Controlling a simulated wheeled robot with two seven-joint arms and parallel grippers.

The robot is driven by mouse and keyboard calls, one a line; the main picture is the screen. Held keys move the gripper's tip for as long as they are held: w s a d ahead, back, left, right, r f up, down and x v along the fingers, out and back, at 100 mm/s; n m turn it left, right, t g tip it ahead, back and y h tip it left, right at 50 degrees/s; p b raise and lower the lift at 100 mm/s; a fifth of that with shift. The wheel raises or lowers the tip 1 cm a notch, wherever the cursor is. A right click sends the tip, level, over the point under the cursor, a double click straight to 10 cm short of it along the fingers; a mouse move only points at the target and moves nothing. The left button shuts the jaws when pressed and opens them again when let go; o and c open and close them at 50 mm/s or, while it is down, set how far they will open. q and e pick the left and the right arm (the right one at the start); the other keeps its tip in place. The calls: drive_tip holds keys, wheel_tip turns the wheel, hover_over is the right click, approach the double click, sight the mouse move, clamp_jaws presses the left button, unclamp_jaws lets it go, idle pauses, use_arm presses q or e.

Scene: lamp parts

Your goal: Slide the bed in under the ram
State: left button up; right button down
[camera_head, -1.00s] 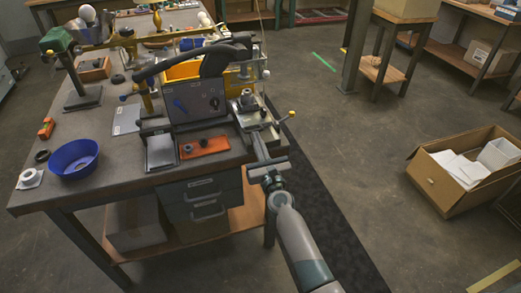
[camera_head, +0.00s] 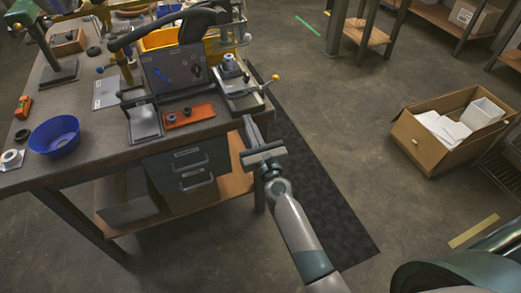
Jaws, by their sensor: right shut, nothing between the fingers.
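The metal bed (camera_head: 243,101) is a flat grey slide at the right end of the workbench, with a lever ending in a yellow knob (camera_head: 276,77). A round metal fitting (camera_head: 229,63) stands on or just behind it. I cannot clearly make out the ram among the parts around the black curved arm (camera_head: 172,24). My right gripper (camera_head: 248,120) is shut and empty. It points up the picture towards the bed's front edge, and I cannot tell if it touches. My left gripper is not in view.
The workbench (camera_head: 95,165) carries a blue bowl (camera_head: 54,136), an orange tray (camera_head: 189,115) and a control panel (camera_head: 174,72). Drawers (camera_head: 188,168) hang below. An open cardboard box (camera_head: 451,130) stands on the floor at right.

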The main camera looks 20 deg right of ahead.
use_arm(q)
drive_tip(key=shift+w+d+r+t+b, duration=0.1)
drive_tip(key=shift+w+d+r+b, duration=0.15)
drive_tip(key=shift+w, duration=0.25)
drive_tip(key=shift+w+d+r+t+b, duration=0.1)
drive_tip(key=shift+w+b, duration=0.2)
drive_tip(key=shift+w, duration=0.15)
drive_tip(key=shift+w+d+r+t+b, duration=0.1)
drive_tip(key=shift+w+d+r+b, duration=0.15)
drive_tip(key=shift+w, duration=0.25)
use_arm(e)
drive_tip(key=s+f, duration=0.1)
drive_tip(key=s, duration=0.9)
drive_tip(key=shift+f, duration=0.4)
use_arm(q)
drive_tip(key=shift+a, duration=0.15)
use_arm(e)
drive_tip(key=c, duration=2.4)
unclamp_jaws()
drive_tip(key=shift+d, duration=0.1)
drive_tip(key=shift+c, duration=0.2)
